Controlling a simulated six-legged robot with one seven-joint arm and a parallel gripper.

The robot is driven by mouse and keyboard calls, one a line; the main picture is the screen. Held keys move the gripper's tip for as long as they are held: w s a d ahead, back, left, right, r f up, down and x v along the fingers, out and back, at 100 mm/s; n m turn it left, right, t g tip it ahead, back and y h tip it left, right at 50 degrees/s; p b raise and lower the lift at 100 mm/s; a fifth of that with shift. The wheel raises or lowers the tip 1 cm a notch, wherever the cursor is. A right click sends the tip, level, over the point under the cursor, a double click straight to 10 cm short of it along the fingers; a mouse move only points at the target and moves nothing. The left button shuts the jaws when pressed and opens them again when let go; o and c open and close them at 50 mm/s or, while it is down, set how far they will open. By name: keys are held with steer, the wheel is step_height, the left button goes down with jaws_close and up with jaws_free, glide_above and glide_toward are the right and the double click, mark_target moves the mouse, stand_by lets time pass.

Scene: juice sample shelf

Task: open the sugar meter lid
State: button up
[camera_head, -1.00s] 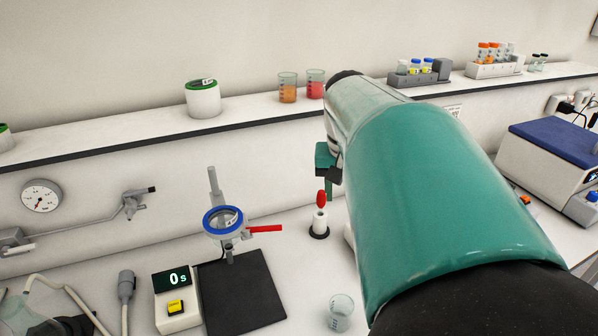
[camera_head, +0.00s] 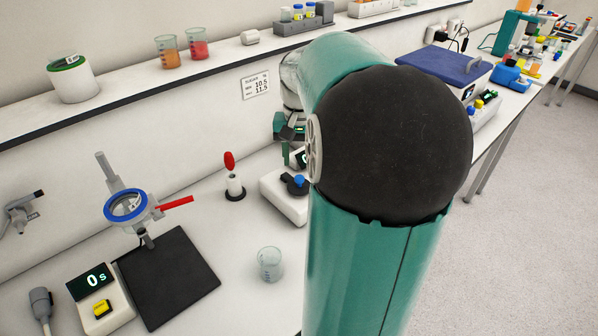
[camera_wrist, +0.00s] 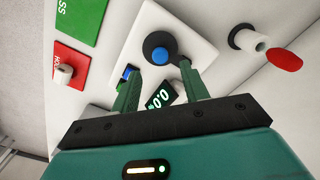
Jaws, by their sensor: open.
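The sugar meter (camera_head: 285,204) is a white box on the bench with a small digital display. Its black round lid with a blue knob shows in the wrist view (camera_wrist: 158,48) and lies flat on the meter, closed as far as I can see. In the head view the lid (camera_head: 293,184) is partly beside my arm, which hides the meter's right side. My gripper (camera_wrist: 159,68) is open and empty. Its two green fingers point toward the lid, one to each side of it in the picture, apparently still apart from it. The gripper (camera_head: 292,135) shows above the meter in the head view.
An empty beaker (camera_head: 270,263) stands in front. Red and green pads (camera_wrist: 83,67) show in the wrist view. A shelf (camera_head: 130,98) runs along the wall above.

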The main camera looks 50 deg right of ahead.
mark_target(300, 177)
step_height(300, 177, down, 6)
steer(key=shift+r, duration=0.25)
jaws_close()
